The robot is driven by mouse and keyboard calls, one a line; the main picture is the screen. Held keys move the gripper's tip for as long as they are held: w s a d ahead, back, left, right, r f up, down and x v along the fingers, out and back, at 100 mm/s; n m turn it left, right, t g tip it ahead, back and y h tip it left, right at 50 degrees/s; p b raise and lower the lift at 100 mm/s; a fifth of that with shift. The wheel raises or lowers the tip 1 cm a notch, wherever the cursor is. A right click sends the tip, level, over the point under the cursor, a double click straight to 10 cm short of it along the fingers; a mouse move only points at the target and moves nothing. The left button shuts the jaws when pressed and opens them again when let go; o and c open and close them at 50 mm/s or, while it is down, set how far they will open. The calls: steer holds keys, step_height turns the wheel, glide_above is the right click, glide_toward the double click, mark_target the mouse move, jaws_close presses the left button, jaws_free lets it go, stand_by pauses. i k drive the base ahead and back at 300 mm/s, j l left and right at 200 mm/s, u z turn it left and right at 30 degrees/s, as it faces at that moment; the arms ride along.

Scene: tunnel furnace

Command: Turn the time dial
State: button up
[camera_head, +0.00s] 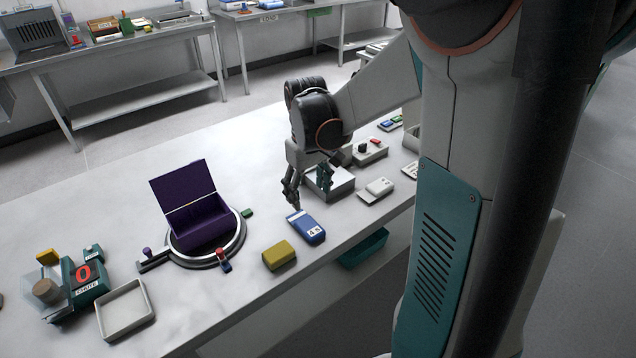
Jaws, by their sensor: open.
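I cannot tell for sure which part is the time dial. A small pale box (369,154) with a dark knob (362,148) and a red part stands on the long white table, behind and right of my gripper. My gripper (309,190) points down over the table, with its fingers apart and nothing seen between them.
An open purple box (200,222) sits on a round ringed base at left. The table's left back is clear.

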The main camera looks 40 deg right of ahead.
mark_target(362, 148)
steer(key=z, duration=1.2)
